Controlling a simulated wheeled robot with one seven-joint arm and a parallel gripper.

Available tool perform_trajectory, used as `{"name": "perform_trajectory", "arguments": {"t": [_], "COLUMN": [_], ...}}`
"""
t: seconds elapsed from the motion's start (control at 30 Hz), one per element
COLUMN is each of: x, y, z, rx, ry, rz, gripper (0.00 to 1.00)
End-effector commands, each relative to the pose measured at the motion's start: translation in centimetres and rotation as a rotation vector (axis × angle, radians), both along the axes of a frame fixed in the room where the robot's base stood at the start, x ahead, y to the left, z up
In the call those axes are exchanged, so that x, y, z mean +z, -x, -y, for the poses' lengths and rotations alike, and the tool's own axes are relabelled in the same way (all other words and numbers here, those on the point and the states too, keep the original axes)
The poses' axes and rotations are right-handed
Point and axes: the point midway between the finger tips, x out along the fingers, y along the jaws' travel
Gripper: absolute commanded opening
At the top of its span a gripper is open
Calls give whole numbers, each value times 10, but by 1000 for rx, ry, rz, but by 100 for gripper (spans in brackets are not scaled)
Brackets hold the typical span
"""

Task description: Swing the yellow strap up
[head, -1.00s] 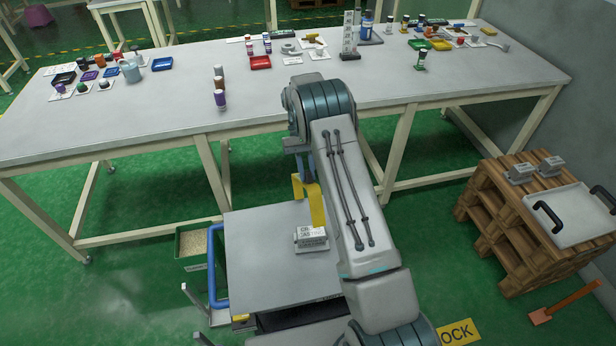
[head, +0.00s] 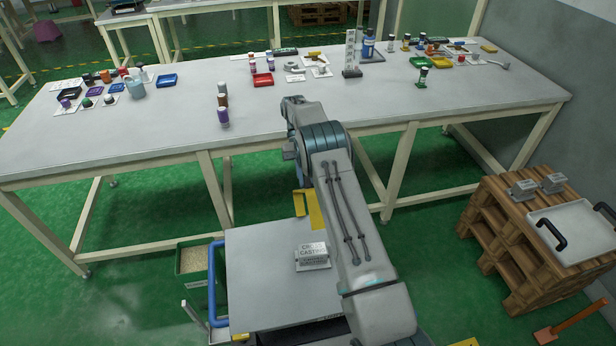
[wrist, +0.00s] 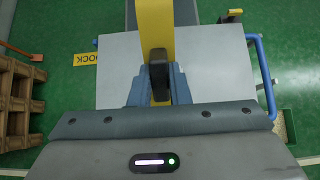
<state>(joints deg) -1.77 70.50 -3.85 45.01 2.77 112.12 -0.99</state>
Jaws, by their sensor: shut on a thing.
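The yellow strap (head: 315,209) shows beside my forearm in the head view, above the far edge of a grey cart top. It is partly hidden by my arm. In the wrist view the strap (wrist: 155,22) runs from the top edge down to my gripper (wrist: 158,88). My gripper is shut on it; the dark finger overlaps the strap's lower end. The strap's fixed end cannot be made out.
The grey cart top (head: 262,290) has a blue handle (head: 213,285) and a labelled metal block (head: 312,256). Beyond it stands a long workbench (head: 120,135) with small goods. At right is a wooden pallet stack (head: 495,245) with a white tray (head: 575,232).

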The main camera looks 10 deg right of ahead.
Motion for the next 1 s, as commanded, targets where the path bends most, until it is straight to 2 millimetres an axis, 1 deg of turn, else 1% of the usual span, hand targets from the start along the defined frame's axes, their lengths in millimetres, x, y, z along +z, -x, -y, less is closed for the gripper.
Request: {"name": "perform_trajectory", "arguments": {"t": [0.17, 0.2, 0.27, 0.3, 0.57, 0.67, 0.77, 0.87, 1.0], "x": [-1, -1, -1, -1, 0, 6, 19, 44, 54], "y": [0, 0, 0, 0, 0, 0, 0, -1, 11], "z": [-2, -2, -1, -1, 1, 1, 1, 0, 18], "rx": [2, 2, 2, 1, -1, -1, 1, 2, 0], "ry": [-4, -4, -4, -3, -2, -2, -2, -4, -3], "rz": [1, 1, 1, 1, 1, 2, 5, 6, 1], "gripper": [0, 19, 36, 38, 38, 38, 38, 38, 38]}}
